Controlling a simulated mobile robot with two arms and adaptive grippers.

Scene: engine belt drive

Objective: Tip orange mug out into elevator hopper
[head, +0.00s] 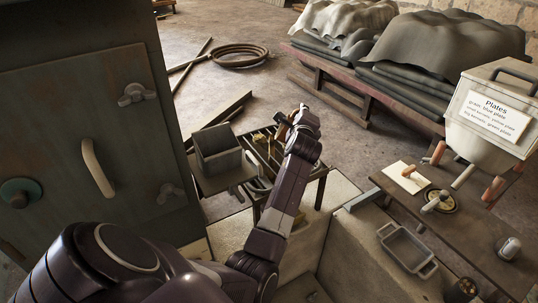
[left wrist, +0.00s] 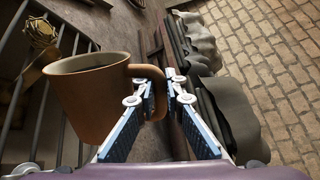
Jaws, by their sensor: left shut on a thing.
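The orange mug (left wrist: 95,100) is close up in the left wrist view, rim upward and slightly tilted. My left gripper (left wrist: 162,88) is shut on its handle, with the cup body to the left of the fingers. The mug's contents cannot be made out. In the head view my left gripper (head: 294,122) is at the far end of my outstretched arm, where the mug is small and hard to make out. A grey, open-topped square box (head: 218,160), which may be the elevator hopper, stands to its left, apart from it. My right gripper is not in view.
A dark slatted rack (head: 321,190) stands under my left gripper. A tall metal cabinet (head: 85,130) is at the left. A coiled hose (head: 240,56) lies on the floor behind.

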